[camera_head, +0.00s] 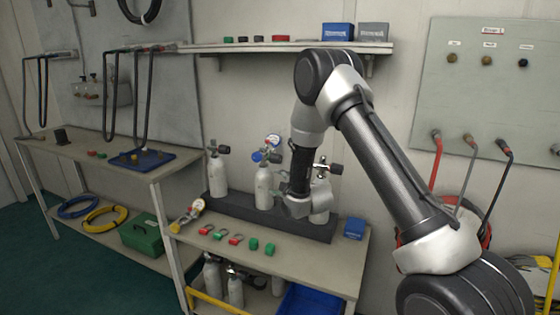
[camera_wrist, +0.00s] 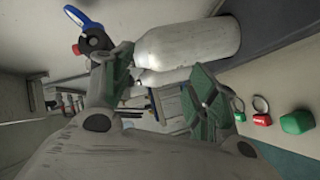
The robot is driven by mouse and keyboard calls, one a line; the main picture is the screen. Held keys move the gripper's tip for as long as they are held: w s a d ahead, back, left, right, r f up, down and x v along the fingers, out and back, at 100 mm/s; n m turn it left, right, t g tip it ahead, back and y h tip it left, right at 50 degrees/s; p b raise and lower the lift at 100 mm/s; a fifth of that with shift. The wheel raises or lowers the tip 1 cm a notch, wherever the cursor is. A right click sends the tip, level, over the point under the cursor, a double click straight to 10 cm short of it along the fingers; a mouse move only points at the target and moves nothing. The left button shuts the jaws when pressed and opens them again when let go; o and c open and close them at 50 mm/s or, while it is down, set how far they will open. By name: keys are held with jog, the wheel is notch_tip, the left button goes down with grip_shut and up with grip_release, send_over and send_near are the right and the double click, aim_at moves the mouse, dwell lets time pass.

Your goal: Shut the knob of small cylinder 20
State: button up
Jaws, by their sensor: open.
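Three small white cylinders stand upright in a dark rack (camera_head: 240,208) on the bench: a left one (camera_head: 217,175) with a black knob, a middle one (camera_head: 263,188) with a gauge and blue part, and a right one (camera_head: 321,213) with a black knob (camera_head: 336,169). I cannot read which is number 20. My gripper (camera_head: 297,208) is in front of the right cylinder and hides much of it. In the wrist view my gripper (camera_wrist: 162,82) is open, with nothing visibly held between its green-padded fingers. A white cylinder (camera_wrist: 195,42) lies beyond the fingertips, with a blue-and-red fitting (camera_wrist: 88,35) near its top.
Red and green tags (camera_head: 236,240) and a blue box (camera_head: 354,228) lie on the bench (camera_head: 190,256) around the rack. A shelf (camera_head: 230,47) runs above. A hose panel (camera_head: 485,90) is at right. More cylinders (camera_head: 235,290) and a blue crate (camera_head: 305,300) are below.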

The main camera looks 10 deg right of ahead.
aim_at(280, 161)
notch_tip(280, 161, up, 6)
jog(key=w+d+n+t+h, duration=0.1)
jog(key=d+n+t, duration=0.2)
jog(key=w, duration=0.2)
jog(key=w+a, duration=0.1)
jog(key=w, duration=0.4)
jog(key=shift+w+a, duration=0.15)
jog(key=shift+c, duration=0.3)
jog(key=c, duration=0.9)
